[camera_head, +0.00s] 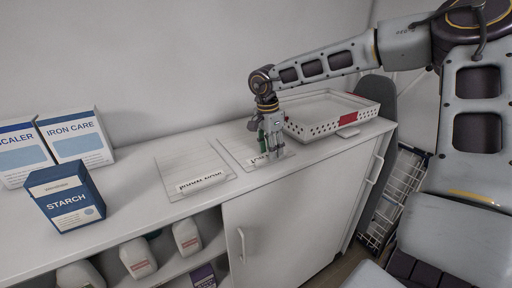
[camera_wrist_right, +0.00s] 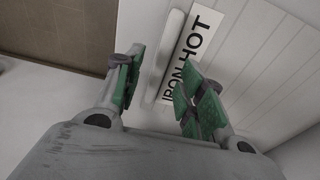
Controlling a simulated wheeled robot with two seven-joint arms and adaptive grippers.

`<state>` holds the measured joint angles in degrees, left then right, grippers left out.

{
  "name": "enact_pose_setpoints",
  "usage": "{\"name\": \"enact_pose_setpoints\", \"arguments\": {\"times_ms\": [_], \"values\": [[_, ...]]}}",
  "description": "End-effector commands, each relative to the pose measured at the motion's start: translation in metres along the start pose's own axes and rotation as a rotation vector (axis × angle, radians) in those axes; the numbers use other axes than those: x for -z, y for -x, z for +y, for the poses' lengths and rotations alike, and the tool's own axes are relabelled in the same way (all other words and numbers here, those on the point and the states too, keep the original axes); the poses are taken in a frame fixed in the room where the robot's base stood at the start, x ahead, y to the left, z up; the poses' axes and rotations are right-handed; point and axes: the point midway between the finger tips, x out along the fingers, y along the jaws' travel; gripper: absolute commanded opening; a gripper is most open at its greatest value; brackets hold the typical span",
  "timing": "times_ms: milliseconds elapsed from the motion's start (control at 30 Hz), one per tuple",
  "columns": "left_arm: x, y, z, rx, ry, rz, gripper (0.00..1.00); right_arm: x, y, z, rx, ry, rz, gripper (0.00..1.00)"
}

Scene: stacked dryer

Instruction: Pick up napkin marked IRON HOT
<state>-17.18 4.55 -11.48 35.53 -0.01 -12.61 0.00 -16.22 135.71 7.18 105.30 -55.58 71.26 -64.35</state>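The panel marked IRON HOT (camera_wrist_right: 236,48) lies under my right gripper in the right wrist view. It is pale and grooved, with bold black letters on a white strip. In the head view the same panel (camera_head: 230,150) lies flat on the white counter, its label partly hidden by the gripper. My right gripper (camera_head: 270,150) points down over its front part. In the wrist view the green-padded fingers (camera_wrist_right: 160,88) are apart, with a pale rounded bar (camera_wrist_right: 168,60) beside the label showing between them. I cannot tell whether they touch it. My left gripper is not in view.
A similar panel (camera_head: 190,165) with an upside-down label lies to the left. A white perforated tray (camera_head: 310,131) with a red tag stands close on the right. A STARCH box (camera_head: 65,198) and an IRON CARE box (camera_head: 77,138) stand at left.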

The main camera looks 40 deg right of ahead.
Motion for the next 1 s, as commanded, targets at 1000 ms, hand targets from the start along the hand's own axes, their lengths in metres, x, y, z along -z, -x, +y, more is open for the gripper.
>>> {"name": "enact_pose_setpoints", "arguments": {"times_ms": [1000], "values": [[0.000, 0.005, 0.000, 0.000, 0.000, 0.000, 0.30, 0.000, -0.022, 0.000, 0.000, 0.001, 0.000, 0.05]]}}
